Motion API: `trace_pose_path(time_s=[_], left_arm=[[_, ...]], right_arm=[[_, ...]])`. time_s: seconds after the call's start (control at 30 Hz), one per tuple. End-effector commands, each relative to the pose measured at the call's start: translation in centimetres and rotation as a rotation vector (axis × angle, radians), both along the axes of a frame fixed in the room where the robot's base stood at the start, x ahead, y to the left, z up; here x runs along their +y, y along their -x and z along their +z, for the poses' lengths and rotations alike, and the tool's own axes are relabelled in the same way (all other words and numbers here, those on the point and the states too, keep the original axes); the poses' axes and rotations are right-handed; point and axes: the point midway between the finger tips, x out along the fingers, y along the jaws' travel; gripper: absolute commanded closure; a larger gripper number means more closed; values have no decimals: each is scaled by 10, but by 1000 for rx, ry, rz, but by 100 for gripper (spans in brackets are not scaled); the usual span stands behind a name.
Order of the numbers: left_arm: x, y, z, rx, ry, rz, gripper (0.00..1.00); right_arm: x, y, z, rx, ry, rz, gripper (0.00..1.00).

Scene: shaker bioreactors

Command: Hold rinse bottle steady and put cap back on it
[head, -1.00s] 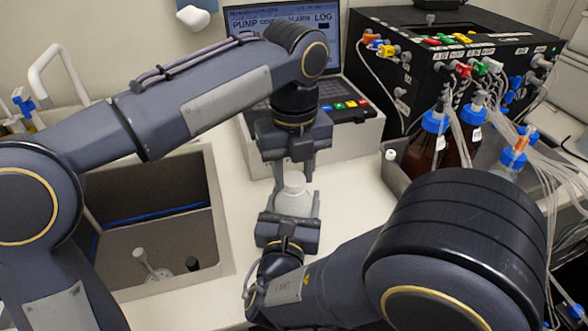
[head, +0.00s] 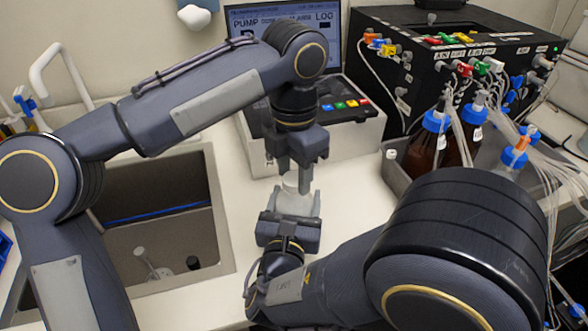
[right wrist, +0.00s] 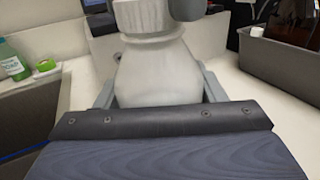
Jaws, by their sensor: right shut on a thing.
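The rinse bottle (head: 294,204) is whitish and stands upright on the counter in front of the laptop. My right gripper (head: 291,214) is shut around its body from the near side, and the right wrist view shows the bottle (right wrist: 158,72) between its jaws. A white ribbed cap (right wrist: 140,17) shows at the bottle's top in the right wrist view; how firmly it sits cannot be told. My left gripper (head: 301,172) points down over the bottle's top, one dark finger beside the cap in the right wrist view.
A sink (head: 160,225) lies to the left. A grey tray (head: 393,172) with brown bottles and tubing stands at right, before a black pump unit (head: 450,60). Some counter is clear right of the bottle.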

Motion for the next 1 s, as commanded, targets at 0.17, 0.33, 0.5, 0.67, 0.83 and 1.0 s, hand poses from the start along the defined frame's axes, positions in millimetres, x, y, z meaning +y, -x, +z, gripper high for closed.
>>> trace_pose_path(time_s=[0.17, 0.33, 0.5, 0.67, 0.83, 1.0], left_arm=[[0, 0, 0, 0, 0, 1, 41], [0, 0, 0, 0, 0, 2, 41], [-1, 0, 12, -2, 2, 2, 41], [-1, 0, 34, -1, 3, 1, 41], [0, 0, 45, 1, 1, 1, 41], [0, 0, 45, 1, -1, 2, 41]], right_arm=[[0, 0, 0, 1, -1, 0, 100], [0, 0, 0, 0, -1, 0, 100], [0, 0, 0, 0, -1, 0, 100], [0, 0, 0, 0, -1, 0, 100], [0, 0, 0, 0, -1, 0, 100], [0, 0, 0, 0, -1, 0, 100]])
